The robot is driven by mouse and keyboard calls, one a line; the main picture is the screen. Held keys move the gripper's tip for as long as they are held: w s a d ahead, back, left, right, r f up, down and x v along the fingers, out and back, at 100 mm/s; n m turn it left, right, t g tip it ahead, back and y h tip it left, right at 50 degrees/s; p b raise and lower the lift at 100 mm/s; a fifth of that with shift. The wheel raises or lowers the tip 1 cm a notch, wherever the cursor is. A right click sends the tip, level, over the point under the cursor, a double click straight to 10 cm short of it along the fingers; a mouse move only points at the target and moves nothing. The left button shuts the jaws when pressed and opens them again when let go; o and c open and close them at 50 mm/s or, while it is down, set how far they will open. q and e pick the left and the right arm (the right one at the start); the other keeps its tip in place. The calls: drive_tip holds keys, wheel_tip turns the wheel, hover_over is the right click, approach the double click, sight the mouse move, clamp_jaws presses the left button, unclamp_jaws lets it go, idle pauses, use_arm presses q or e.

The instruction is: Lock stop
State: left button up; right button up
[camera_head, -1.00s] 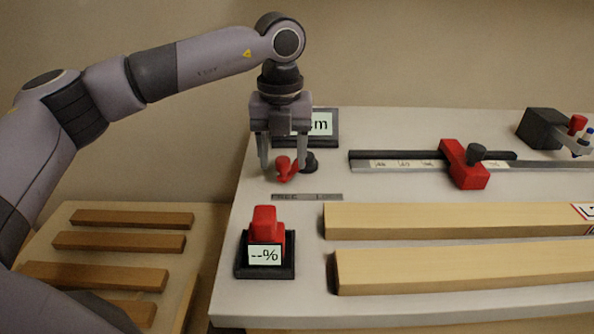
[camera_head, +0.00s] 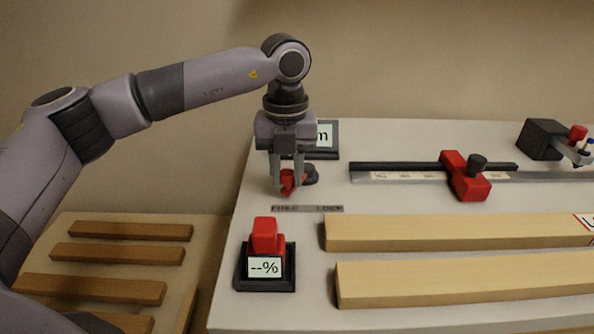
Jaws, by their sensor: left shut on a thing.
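My left gripper (camera_head: 290,191) comes down from above at the back left of the bench and is shut on a small red lever (camera_head: 288,181). The lever sits beside a dark round knob (camera_head: 310,175), partly hidden by the fingers. Just in front lies a grey label strip (camera_head: 307,209) marked FREE at its left and LOCK at its right. A red stop block (camera_head: 464,176) with a dark knob sits on the rail with a scale (camera_head: 400,177). My right gripper is not in view.
A red device with a "--%" display (camera_head: 265,267) stands at the front left. A dark display (camera_head: 327,137) is partly behind the gripper. Two long wooden beams (camera_head: 450,233) lie across the bench. A dark clamp-like unit (camera_head: 541,140) stands back right. Several wooden strips (camera_head: 118,254) lie on a lower table.

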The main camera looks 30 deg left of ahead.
use_arm(q)
drive_tip(key=shift+d, duration=0.65)
drive_tip(key=shift+w+d, duration=0.15)
drive_tip(key=shift+d, duration=0.35)
drive_tip(key=shift+w+d, duration=0.15)
drive_tip(key=shift+d, duration=0.35)
drive_tip(key=shift+w+d+p, duration=0.5)
drive_tip(key=shift+d, duration=0.35)
